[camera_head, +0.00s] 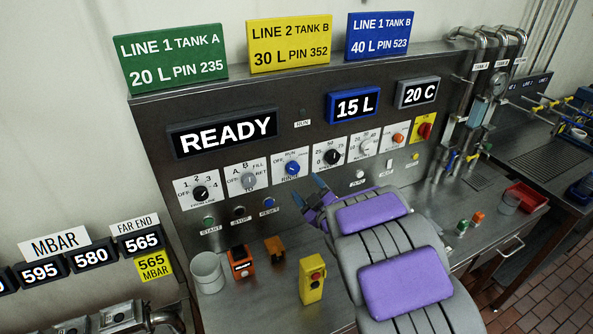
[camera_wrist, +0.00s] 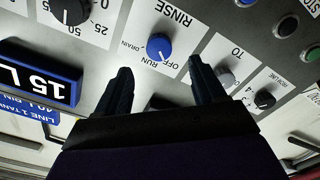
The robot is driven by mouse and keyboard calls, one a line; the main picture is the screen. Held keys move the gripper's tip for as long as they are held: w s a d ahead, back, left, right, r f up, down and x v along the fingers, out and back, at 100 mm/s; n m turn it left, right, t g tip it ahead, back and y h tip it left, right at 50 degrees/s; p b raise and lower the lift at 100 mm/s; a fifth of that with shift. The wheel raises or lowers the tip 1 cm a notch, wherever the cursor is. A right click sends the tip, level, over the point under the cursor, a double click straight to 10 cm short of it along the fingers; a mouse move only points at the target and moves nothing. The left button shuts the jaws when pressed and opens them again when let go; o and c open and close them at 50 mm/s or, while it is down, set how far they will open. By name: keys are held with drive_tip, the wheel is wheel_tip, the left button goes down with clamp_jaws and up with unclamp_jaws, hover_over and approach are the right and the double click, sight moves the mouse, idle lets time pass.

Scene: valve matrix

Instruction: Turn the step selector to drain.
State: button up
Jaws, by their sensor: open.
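A blue knob (camera_head: 292,168) sits on a white plate on the grey control panel. In the wrist view the blue knob (camera_wrist: 160,47) appears upside down, with OFF, RUN and DRAIN marked around one side and RINSE on the other. Its exact pointer setting is too small to tell. I see no readable "step" label. My gripper (camera_head: 307,190) is open and empty, just below the blue knob in the head view. In the wrist view the fingers of my gripper (camera_wrist: 162,82) stand apart on either side of the knob's plate, with the knob ahead between them, not gripped.
A grey knob (camera_head: 248,180) and a black knob (camera_head: 332,156) flank the blue one closely. The display (camera_head: 222,133) reads READY; the blue-framed display (camera_head: 354,105) reads 15 L. A yellow box (camera_head: 312,281), an orange box (camera_head: 241,263) and a white cup (camera_head: 207,271) stand on the bench.

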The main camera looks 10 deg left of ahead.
sight(295, 171)
drive_tip(key=shift+p+x, duration=0.35)
drive_tip(key=shift+x, duration=3.5)
drive_tip(key=shift+c, duration=0.3)
drive_tip(key=c, duration=1)
